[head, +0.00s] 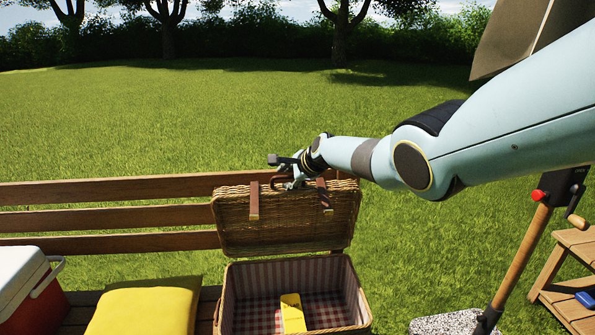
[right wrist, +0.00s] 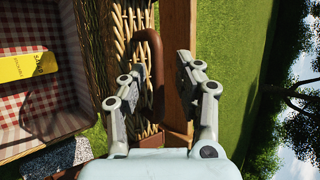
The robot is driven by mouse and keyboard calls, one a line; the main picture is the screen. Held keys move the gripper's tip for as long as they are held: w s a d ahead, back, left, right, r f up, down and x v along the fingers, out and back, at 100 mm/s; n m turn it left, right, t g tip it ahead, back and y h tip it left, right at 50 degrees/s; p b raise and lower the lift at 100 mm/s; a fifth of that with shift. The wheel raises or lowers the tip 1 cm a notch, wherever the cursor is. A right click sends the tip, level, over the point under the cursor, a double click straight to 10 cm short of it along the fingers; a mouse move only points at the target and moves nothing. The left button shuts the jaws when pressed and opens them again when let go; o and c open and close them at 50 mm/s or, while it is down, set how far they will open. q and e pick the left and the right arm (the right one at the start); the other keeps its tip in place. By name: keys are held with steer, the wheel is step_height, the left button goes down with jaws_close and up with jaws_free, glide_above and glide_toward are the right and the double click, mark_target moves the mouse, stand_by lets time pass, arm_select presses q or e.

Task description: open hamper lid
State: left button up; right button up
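The wicker hamper (head: 227,305) stands on the bench with its lid (head: 285,228) raised nearly upright at the back. Brown leather straps hang on the lid, and its brown handle (head: 279,183) is at the lid's upper edge. My right gripper (head: 287,164) is at that handle. In the right wrist view my right gripper (right wrist: 161,72) has its fingers apart, with the brown handle (right wrist: 156,58) between them and the wicker lid (right wrist: 121,40) beside them. I cannot tell whether a finger touches it. My left gripper is not in view.
A yellow packet (head: 292,313) lies inside the hamper on checked lining. A yellow cushion (head: 145,308) and a red-and-white cooler (head: 30,290) are to the left. The wooden bench back (head: 110,190) runs behind the lid. Open grass lies beyond.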

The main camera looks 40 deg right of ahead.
steer(key=v, duration=1.2)
steer(key=shift+d, duration=0.1)
